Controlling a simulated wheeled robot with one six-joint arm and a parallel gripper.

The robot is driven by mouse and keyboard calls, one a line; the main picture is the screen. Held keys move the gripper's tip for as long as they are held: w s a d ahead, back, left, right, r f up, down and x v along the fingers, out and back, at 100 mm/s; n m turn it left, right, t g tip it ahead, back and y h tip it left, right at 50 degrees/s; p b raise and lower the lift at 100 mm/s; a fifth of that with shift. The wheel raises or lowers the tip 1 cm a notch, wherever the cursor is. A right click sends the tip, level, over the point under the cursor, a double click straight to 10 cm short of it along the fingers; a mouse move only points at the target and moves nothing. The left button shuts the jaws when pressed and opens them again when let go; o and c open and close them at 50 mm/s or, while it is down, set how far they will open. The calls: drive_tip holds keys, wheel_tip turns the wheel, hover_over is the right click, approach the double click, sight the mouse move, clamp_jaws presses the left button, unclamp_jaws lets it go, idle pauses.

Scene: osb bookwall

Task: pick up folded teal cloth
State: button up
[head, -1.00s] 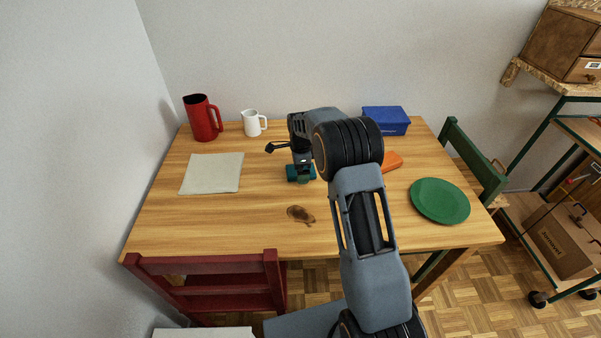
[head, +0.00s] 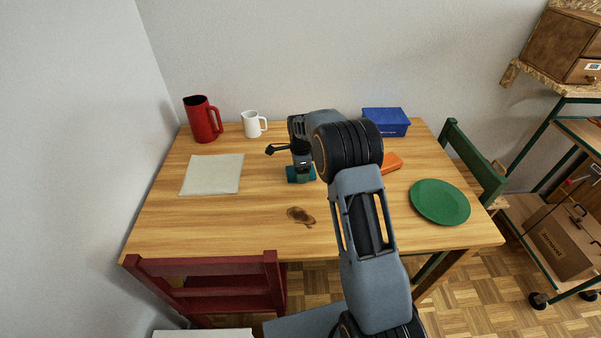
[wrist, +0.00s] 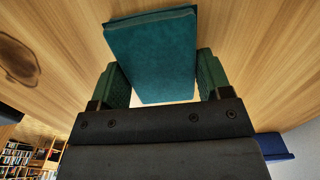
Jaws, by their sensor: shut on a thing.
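The folded teal cloth (wrist: 152,55) is a flat, block-like bundle between the two green fingers in the wrist view. In the head view only a small part of the cloth (head: 293,174) shows beneath my gripper (head: 302,176), near the middle of the table. My gripper (wrist: 163,85) is shut on the cloth, one finger at each side. The arm hides part of the cloth in the head view. I cannot tell whether the cloth is clear of the wood.
The wooden table (head: 230,225) holds a red pitcher (head: 202,119), white mug (head: 253,123), cream cloth (head: 212,174), blue box (head: 386,121), orange item (head: 392,163) and green plate (head: 440,201). A red chair (head: 208,285) and green chair (head: 473,160) stand at its edges. The front left is clear.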

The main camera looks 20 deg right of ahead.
drive_tip(key=shift+r, duration=0.55)
wheel_tip(320, 180, up, 2)
drive_tip(key=shift+r, duration=0.1)
drive_tip(key=s+d+r, duration=0.3)
drive_tip(key=s+r, duration=0.6)
drive_tip(key=s, duration=0.4)
drive_tip(key=shift+s+d+r, duration=0.3)
drive_tip(key=shift+d+r, duration=0.05)
